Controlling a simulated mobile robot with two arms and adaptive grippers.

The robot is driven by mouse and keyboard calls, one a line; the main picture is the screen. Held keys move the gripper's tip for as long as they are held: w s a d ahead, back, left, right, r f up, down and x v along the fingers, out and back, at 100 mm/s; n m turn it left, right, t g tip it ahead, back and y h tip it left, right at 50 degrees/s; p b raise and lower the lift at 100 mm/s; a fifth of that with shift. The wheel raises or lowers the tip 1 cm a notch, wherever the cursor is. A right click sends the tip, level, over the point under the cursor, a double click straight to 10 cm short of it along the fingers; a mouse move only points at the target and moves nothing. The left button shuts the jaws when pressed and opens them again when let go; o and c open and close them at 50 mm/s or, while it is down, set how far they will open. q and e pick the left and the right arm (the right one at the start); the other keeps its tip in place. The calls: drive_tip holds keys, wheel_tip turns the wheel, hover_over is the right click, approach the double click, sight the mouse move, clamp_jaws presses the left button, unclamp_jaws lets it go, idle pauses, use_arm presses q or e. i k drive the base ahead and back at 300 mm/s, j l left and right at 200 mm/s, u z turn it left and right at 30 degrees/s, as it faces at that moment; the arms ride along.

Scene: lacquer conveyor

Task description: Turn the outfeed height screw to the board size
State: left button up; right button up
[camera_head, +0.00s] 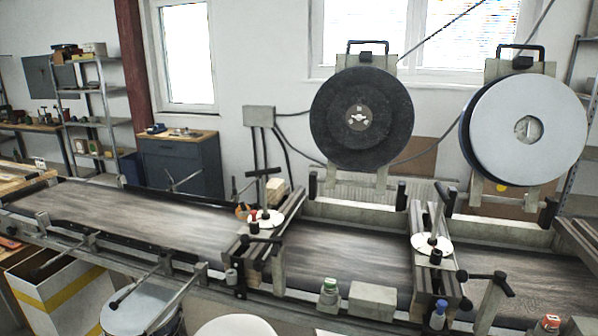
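Two height-screw stations with round white dials stand over the conveyor belt (130,215). The left one has a white dial (266,218) with an upright spindle and a dark T-handle (264,172) on top. The right one has a white dial (432,244) with a thin upright spindle and a dark knob in front. I cannot tell which of them is the outfeed screw, and no dial reading is legible. No board shows clearly on the belt. Neither of my grippers is in view.
A black disc (340,112) and a pale disc (540,125) stand behind the belt. A box with a yellow stripe (75,300) and a round drum (140,312) stand front left.

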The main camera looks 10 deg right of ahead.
sight(432, 241)
drive_tip(key=i+z, duration=0.25)
drive_tip(key=z, duration=0.2)
drive_tip(key=i+j+z, duration=0.2)
drive_tip(key=z, duration=0.3)
